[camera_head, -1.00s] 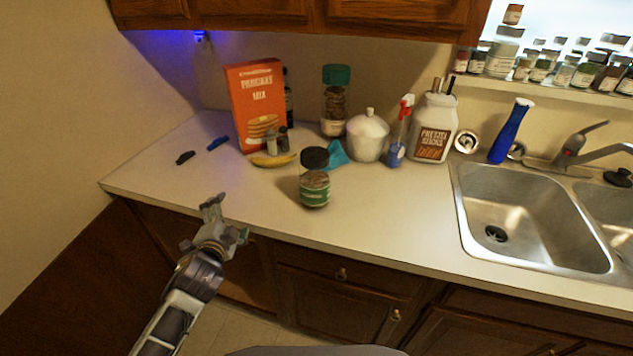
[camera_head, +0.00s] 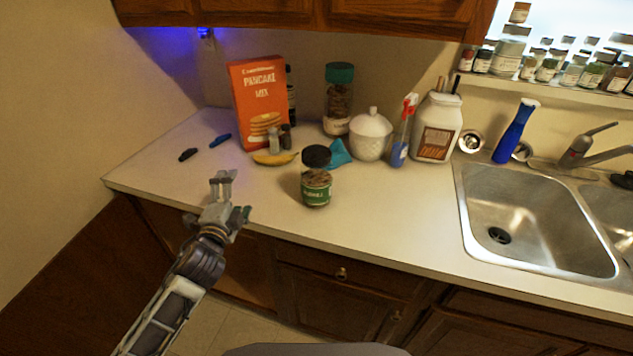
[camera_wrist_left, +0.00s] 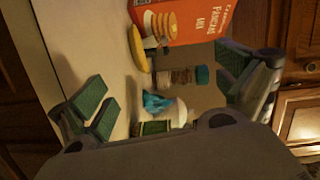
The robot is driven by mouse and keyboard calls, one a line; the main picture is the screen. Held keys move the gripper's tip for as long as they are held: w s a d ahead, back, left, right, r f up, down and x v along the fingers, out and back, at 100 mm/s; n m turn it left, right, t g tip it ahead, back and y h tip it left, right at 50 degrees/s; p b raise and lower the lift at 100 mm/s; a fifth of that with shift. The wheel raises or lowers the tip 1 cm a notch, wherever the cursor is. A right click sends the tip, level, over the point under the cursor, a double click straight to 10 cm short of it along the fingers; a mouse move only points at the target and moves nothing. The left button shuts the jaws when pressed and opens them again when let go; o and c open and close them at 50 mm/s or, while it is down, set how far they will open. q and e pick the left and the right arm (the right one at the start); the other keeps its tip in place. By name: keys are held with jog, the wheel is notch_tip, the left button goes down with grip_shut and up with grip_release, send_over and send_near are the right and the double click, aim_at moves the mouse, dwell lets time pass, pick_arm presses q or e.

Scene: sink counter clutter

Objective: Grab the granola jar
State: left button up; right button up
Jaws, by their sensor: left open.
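A clear jar with a black lid, brown contents and a green label (camera_head: 316,188) stands upright near the counter's front; it looks like the granola jar, but its label is too small to read surely. Part of its green label shows low in the left wrist view (camera_wrist_left: 152,128), cut off by my gripper body. My left gripper (camera_head: 222,178) is open and empty, over the counter's front edge, left of the jar and apart from it. Its spread fingers also show in the left wrist view (camera_wrist_left: 165,93). My right gripper is not in view.
Behind the jar are a banana (camera_head: 274,158), pancake mix box (camera_head: 258,95), teal cloth (camera_head: 338,154), teal-lidded jar (camera_head: 338,100) and white lidded pot (camera_head: 370,135). A spray bottle (camera_head: 402,135) and pretzel jar (camera_head: 438,130) stand right. The sink (camera_head: 530,215) is far right.

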pick_arm(q)
jog(key=d+r+m+g+h, duration=0.3)
jog(key=m+h, duration=0.4)
jog(key=m, duration=0.8)
jog(key=d+r+m+g+h, duration=0.2)
jog(key=d+m+g+h, duration=0.3)
jog(key=m, duration=1)
jog(key=shift+d+r+m+g+h, duration=0.35)
jog(key=shift+d+h, duration=0.4)
jog(key=shift+h, duration=0.45)
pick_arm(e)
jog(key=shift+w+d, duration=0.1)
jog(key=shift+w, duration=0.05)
pick_arm(q)
jog(key=shift+w+d, duration=0.1)
jog(key=shift+w, duration=0.05)
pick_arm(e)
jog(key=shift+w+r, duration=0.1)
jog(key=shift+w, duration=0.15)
